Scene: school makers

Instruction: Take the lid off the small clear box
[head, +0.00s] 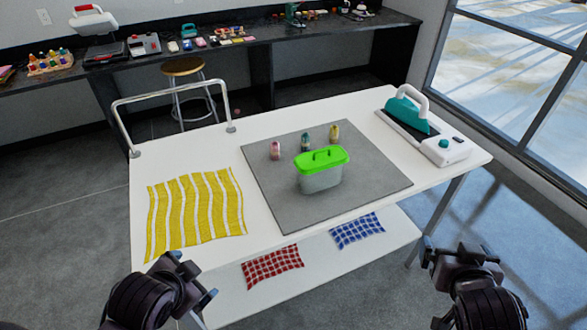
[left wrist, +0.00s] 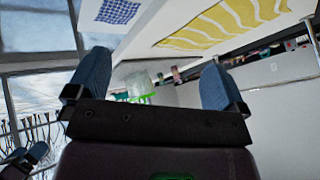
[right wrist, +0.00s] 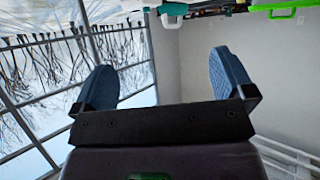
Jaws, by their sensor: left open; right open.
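The small clear box (head: 320,179) stands upright on a grey mat (head: 366,188) on the white table. Its bright green lid (head: 335,158), with a raised handle, sits on top of it. The box also shows upside down in the left wrist view (left wrist: 138,84), and part of the green lid shows at the top right of the right wrist view (right wrist: 284,12). My left gripper (head: 190,277) is open and empty at the table's front left, apart from the box. My right gripper (head: 461,249) is open and empty beyond the table's front right corner, apart from the box.
Several small bottles (head: 306,141) stand behind the box. A yellow striped cloth (head: 196,210) lies left of the mat. A teal iron (head: 410,112) rests on a white base at right. Red (head: 272,267) and blue (head: 357,230) checked cloths lie on the lower shelf. A metal rail (head: 166,95) edges the back left.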

